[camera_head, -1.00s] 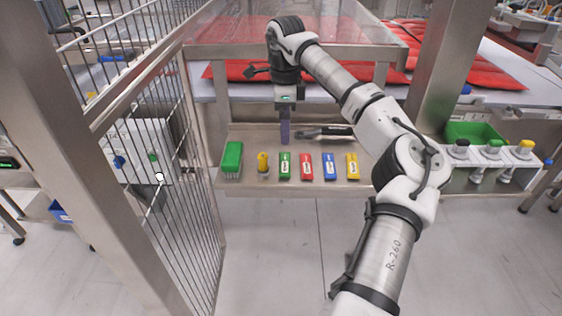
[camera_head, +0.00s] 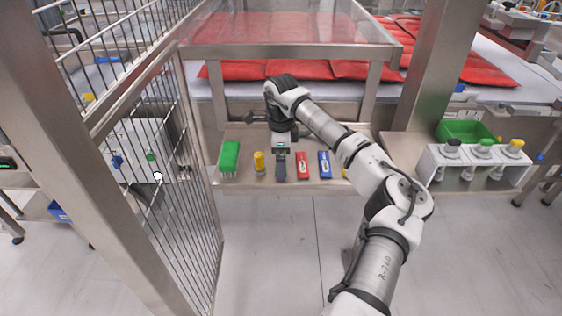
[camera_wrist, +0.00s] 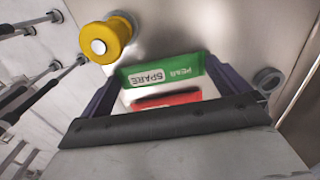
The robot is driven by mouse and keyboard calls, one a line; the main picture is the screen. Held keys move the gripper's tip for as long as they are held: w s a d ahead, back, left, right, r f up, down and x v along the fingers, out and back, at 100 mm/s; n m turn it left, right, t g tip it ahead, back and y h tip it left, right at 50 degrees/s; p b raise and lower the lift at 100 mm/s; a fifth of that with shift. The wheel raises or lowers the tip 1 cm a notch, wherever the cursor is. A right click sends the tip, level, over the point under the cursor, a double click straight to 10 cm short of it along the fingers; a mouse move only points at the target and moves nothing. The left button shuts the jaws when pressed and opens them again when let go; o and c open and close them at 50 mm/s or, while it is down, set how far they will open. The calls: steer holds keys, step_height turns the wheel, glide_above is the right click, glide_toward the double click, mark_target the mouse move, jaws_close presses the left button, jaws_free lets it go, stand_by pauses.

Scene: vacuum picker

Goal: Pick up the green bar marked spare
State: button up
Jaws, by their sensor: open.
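The green bar (camera_wrist: 190,68) marked SPARE on a white label lies on the metal shelf. In the wrist view it sits between the two dark fingers of my open gripper (camera_wrist: 163,72), which reach to either end of it. I cannot tell whether the fingers touch it. In the head view my gripper (camera_head: 281,173) is low over the shelf and hides the green bar.
A yellow bar is mostly behind my arm. Wire fencing (camera_head: 185,190) stands left of the shelf (camera_head: 210,178).

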steer(key=shift+c, duration=0.3)
steer(key=c, duration=0.8)
